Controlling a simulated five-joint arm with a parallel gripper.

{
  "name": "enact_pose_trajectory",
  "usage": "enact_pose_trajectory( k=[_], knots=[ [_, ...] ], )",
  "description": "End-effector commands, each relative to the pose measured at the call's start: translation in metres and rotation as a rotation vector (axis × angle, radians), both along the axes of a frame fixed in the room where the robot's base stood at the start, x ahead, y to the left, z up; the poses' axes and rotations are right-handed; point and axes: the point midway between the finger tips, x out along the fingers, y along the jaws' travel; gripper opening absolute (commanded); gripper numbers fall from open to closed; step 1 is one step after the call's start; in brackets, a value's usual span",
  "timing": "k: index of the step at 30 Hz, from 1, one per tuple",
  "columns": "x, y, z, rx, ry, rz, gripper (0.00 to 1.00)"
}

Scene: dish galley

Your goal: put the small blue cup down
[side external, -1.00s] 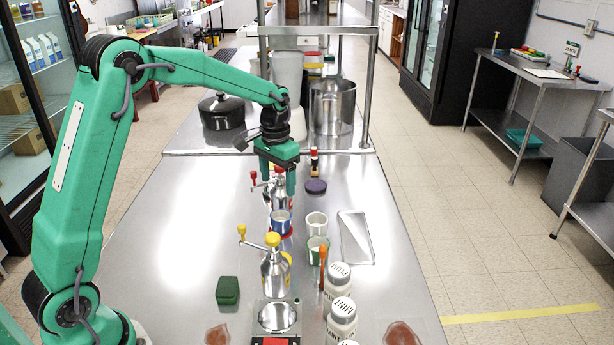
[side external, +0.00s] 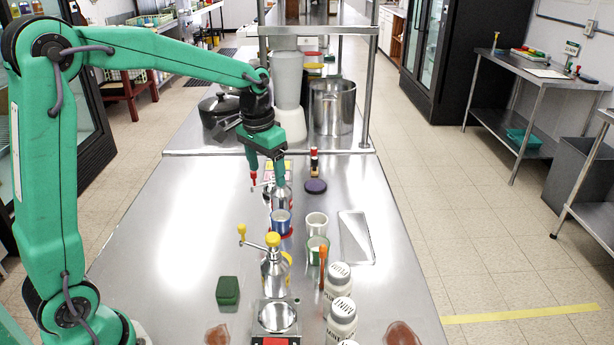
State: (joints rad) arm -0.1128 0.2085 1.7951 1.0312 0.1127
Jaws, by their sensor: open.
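The small blue cup (side external: 281,226) stands upright on the steel table, with a bit of red showing at its base. My gripper (side external: 266,180) is open, behind and above the cup, pointing down. Its fingers are apart from the cup and hold nothing that I can see. Whether a finger touches that bottle I cannot tell.
A white cup (side external: 316,222) and a green cup (side external: 318,244) stand right of the blue cup. A silver grinder with yellow knobs (side external: 274,270) is in front. A steel tray (side external: 357,238) lies to the right. The table's left side is mostly clear.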

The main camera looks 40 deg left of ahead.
Motion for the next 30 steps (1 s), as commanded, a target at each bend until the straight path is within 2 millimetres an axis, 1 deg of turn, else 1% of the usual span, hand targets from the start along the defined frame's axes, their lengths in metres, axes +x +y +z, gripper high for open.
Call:
enact_pose_trajectory(
  k=[1,6,9,15,23,27,30],
  knots=[
    [-0.010,-0.004,0.010,0.002,-0.020,-0.001,0.72],
    [-0.042,-0.014,0.032,0.005,-0.078,-0.002,0.72],
    [-0.061,-0.019,0.043,0.006,-0.112,-0.002,0.72],
    [-0.101,-0.029,0.057,0.005,-0.180,-0.003,0.72],
    [-0.152,-0.040,0.063,0.001,-0.268,-0.003,0.72],
    [-0.177,-0.044,0.060,-0.003,-0.314,-0.003,0.72],
    [-0.193,-0.047,0.057,-0.006,-0.342,-0.004,0.72]
  ],
)
